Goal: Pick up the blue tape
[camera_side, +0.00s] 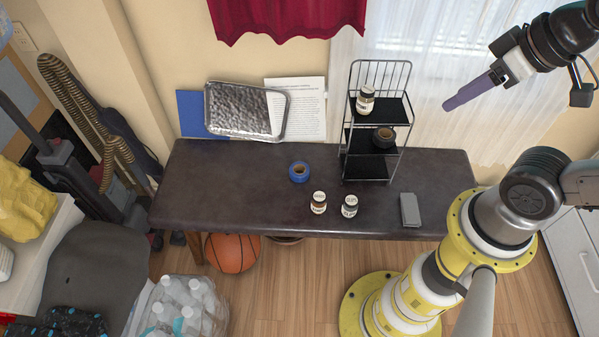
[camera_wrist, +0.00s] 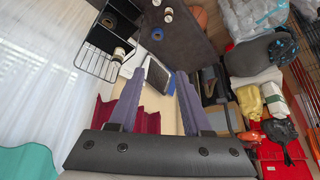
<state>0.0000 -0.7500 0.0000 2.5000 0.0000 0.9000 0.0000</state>
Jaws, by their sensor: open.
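The blue tape (camera_side: 299,172) is a roll lying flat near the middle of the dark table (camera_side: 240,190), to the left of the wire rack. It also shows small in the wrist view (camera_wrist: 157,34), lying on the table. My gripper (camera_side: 449,105) is at the upper right in the side view, raised in front of the white curtain, well away from the tape. In the wrist view its two purple fingers (camera_wrist: 165,75) stand apart with nothing between them. The gripper is open and empty.
A wire rack (camera_side: 375,120) holds a jar (camera_side: 365,101) and a black tape roll (camera_side: 384,137). A metal tray (camera_side: 238,110) leans at the back. The table's left half is clear.

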